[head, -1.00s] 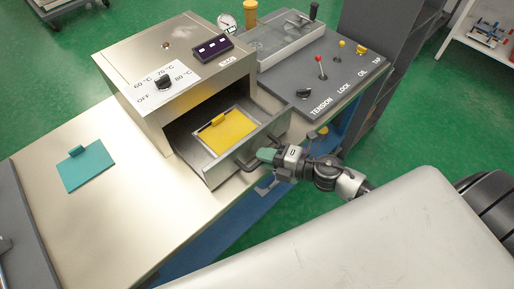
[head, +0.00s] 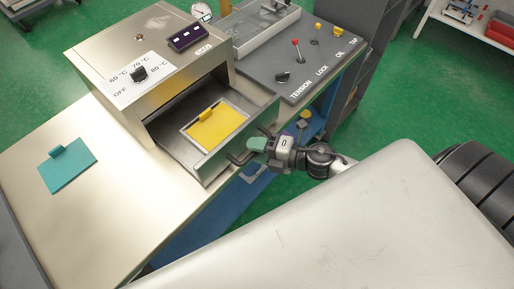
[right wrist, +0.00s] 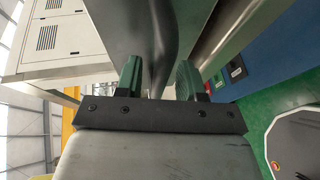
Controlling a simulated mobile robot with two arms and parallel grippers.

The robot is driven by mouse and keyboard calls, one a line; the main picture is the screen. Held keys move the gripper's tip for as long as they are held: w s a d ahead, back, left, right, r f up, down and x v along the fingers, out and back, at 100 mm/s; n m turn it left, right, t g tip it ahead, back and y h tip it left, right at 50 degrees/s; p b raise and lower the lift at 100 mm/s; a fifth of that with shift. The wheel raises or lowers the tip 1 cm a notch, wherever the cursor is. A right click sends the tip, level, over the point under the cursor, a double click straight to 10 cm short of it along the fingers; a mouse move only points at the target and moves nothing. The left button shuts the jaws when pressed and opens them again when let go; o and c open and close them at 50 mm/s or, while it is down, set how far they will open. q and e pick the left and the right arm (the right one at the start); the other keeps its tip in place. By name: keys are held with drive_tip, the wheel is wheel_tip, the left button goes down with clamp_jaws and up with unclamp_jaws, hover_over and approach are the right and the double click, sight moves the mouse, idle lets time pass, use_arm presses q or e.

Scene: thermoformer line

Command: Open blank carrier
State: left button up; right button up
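The blank carrier (head: 222,158) is a metal drawer sticking out of the front of the heater box (head: 160,62). A yellow plate (head: 216,128) with a small raised tab lies in it. A dark bar handle (head: 237,158) is on the drawer's front wall. My right gripper (head: 256,144) is at this handle, in front of the drawer. In the right wrist view the dark handle bar (right wrist: 164,35) runs between the two green fingers (right wrist: 159,78), which look closed around it. My left gripper is not in view.
A teal plate (head: 67,166) with a tab lies on the metal table (head: 110,205) at the left. A grey panel (head: 290,80) with a knob, levers and labels stands right of the drawer. Green floor (head: 280,195) shows in front of the bench.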

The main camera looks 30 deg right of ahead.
drive_tip(key=shift+s, duration=0.1)
drive_tip(key=shift+s+d, duration=0.2)
drive_tip(key=shift+d, duration=0.05)
drive_tip(key=b+v, duration=0.2)
drive_tip(key=v, duration=0.8)
drive_tip(key=shift+r, duration=0.1)
